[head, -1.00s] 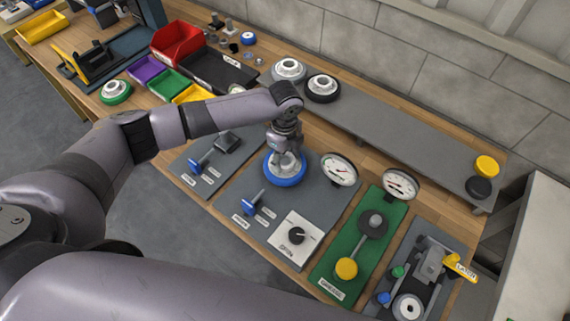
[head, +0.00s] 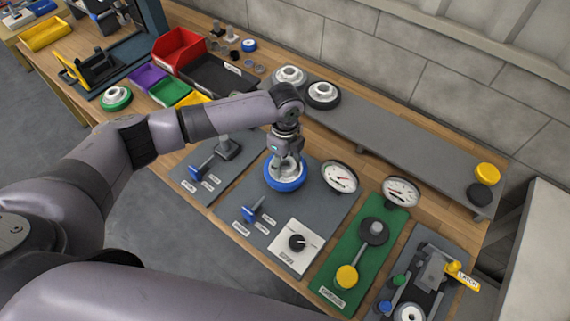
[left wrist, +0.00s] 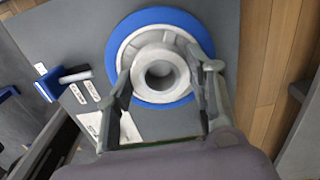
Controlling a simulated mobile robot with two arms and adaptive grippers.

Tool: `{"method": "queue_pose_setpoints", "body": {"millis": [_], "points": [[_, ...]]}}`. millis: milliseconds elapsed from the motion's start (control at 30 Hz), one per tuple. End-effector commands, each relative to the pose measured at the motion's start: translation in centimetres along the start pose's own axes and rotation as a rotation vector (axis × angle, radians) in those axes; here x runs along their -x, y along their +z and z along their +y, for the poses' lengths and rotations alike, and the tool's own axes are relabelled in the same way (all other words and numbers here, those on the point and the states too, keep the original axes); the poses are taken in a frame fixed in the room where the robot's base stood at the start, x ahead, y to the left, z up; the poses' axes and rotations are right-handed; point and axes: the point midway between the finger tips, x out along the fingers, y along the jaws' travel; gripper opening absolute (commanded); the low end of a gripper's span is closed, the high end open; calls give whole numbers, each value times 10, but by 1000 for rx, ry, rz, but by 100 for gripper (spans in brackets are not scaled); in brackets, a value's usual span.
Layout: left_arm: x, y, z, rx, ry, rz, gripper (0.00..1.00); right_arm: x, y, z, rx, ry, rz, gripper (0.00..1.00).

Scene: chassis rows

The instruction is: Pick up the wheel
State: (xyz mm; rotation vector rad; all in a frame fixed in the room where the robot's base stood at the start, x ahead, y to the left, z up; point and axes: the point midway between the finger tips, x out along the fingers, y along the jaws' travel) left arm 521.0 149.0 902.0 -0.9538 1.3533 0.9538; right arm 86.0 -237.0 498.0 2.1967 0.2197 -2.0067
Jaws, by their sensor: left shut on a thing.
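The wheel (head: 285,184) has a blue rim and a white hub. It is at the grey panel (head: 318,212) in the middle of the bench, and I cannot tell whether it touches the panel. My left gripper (head: 287,165) points down from above and is shut on the white hub. In the left wrist view the blue rim (left wrist: 170,17) surrounds the hub, and the fingers of my left gripper (left wrist: 160,88) lie on both sides of the hub. The hub partly hides the panel behind it. My right gripper is not in view.
A gauge (head: 341,177) stands close right of the wheel, with a dial plate (head: 293,246) and blue handle (head: 253,211) in front. A long grey shelf (head: 400,140) runs behind, with two wheels at its left end. A green-rimmed wheel (head: 116,99) lies at left.

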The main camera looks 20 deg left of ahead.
Motion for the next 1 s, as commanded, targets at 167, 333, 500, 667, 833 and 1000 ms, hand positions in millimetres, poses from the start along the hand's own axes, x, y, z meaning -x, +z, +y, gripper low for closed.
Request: {"method": "queue_pose_setpoints", "body": {"millis": [167, 333, 500, 667, 833, 1000], "points": [[29, 1, -2, 1, -7, -1, 5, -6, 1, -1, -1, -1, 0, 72], [68, 1, -2, 0, -8, -1, 5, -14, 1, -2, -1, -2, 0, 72], [114, 1, -2, 0, -9, -1, 5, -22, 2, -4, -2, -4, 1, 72], [151, 0, -2, 0, -7, -1, 5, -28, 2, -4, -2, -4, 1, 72], [176, 0, -1, 1, -4, 0, 5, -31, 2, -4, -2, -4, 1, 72], [186, 0, 0, 1, -2, -1, 5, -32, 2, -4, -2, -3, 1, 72]]}}
